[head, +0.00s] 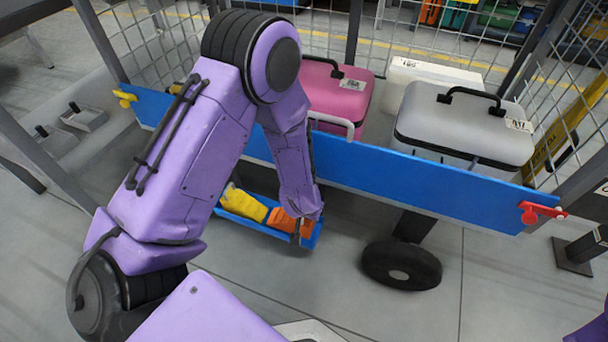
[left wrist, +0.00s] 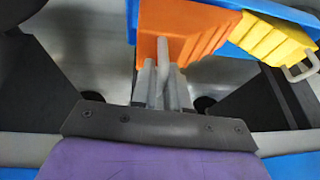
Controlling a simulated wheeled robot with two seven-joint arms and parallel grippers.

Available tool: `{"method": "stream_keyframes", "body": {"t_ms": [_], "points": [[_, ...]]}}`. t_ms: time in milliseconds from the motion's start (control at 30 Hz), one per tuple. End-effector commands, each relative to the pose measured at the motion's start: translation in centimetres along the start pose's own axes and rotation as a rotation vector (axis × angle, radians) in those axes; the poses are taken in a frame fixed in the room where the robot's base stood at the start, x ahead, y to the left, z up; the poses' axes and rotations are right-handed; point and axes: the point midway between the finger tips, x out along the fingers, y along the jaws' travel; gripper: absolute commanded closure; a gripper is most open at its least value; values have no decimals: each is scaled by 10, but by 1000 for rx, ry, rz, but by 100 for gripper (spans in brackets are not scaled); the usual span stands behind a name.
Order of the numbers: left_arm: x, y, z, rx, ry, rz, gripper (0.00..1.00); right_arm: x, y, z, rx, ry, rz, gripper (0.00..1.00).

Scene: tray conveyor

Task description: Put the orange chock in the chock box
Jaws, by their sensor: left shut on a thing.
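The orange chock (head: 284,221) is a ribbed wedge at the right end of the blue chock box (head: 265,231), low beneath the cart's blue side board. My left gripper (head: 300,231) reaches down there and is shut on the chock's grey handle, which stands between the fingers in the left wrist view (left wrist: 163,84). The orange chock (left wrist: 185,28) fills the top middle of that view. A yellow chock (head: 243,204) lies in the box, left of the orange one. I cannot tell whether the orange chock rests on the box floor. My right gripper is out of view.
The cart's blue side board (head: 420,184) runs just above and behind the box. A black wheel (head: 401,264) stands right of it. A pink case (head: 330,90) and a grey case (head: 462,125) stand on the cart. Open floor lies in front.

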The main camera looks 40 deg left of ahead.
Motion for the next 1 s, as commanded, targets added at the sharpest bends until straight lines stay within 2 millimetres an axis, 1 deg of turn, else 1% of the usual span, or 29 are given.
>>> {"method": "stream_keyframes", "body": {"t_ms": [33,167,267,300,400,533,733,767,800,833,1000], "points": [[6,0,-1,0,1,0,100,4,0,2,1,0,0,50],[13,-1,-4,0,1,1,100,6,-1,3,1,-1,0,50],[28,-2,-6,-2,1,0,100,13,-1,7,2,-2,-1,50],[36,-1,0,-2,-2,1,100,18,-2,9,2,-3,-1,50],[50,1,5,-1,-1,0,100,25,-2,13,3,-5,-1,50],[49,1,4,0,2,0,100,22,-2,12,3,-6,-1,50],[51,1,5,0,1,0,100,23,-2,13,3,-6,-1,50],[51,1,6,0,-1,0,82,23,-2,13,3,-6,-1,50],[51,1,6,0,0,0,69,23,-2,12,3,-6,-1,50],[51,1,6,0,0,0,60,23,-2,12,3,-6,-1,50],[51,1,6,0,0,0,60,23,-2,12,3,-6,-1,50]]}}
